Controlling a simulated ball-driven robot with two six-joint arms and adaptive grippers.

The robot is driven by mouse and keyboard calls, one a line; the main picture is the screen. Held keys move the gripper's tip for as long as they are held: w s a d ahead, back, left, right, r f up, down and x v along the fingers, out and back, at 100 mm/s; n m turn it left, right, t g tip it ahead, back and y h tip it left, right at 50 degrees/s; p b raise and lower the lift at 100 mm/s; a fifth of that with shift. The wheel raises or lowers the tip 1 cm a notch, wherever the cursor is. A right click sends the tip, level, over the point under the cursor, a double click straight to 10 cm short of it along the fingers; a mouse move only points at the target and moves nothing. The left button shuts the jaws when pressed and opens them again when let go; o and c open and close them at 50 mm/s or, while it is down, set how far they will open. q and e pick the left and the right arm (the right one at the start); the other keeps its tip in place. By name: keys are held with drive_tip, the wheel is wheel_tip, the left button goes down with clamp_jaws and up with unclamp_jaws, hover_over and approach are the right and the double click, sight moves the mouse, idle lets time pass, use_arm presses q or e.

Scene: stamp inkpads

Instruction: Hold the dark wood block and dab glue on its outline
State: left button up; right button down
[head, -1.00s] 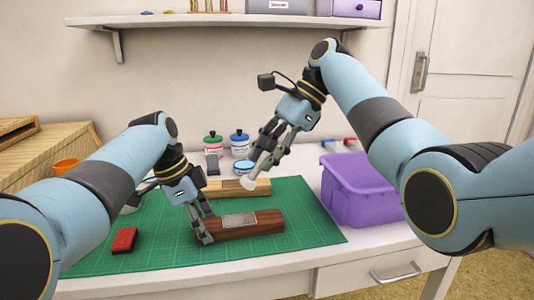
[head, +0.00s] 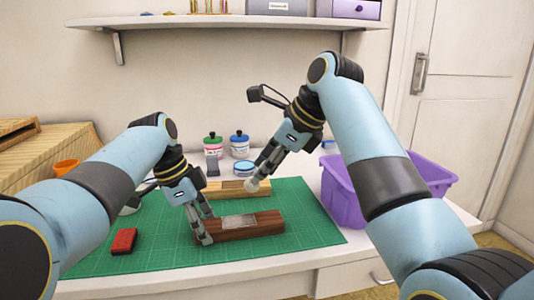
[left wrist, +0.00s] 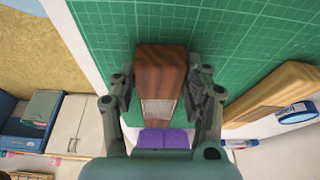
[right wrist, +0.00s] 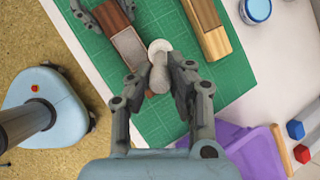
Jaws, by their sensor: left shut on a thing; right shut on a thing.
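The dark wood block (head: 266,222) lies on the green mat, with a grey outline patch (head: 238,220) on its top. My left gripper (head: 203,230) is shut on the block near its left end; in the left wrist view its fingers are on both sides of the block (left wrist: 160,66). My right gripper (head: 262,172) is shut on a dauber with a white rounded tip (head: 251,185). In the right wrist view the dauber (right wrist: 160,72) overlaps the picture of the block's patched end (right wrist: 130,44). In the head view the tip is above and behind the block, apart from it.
A blue-lidded tub (head: 243,166) and jars stand at the back. A red pad (head: 124,241) is at left. A purple bin (head: 342,200) is at right.

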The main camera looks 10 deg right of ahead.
wheel_tip(320, 180, down, 5)
drive_tip(key=shift+f, duration=0.1)
drive_tip(key=shift+a+f, duration=0.2)
drive_tip(key=shift+a, duration=2.05)
drive_tip(key=shift+d, duration=2.3)
drive_tip(key=shift+s+a, duration=0.1)
drive_tip(key=shift+a, duration=2.2)
wheel_tip(320, 180, up, 8)
drive_tip(key=shift+r, duration=0.15)
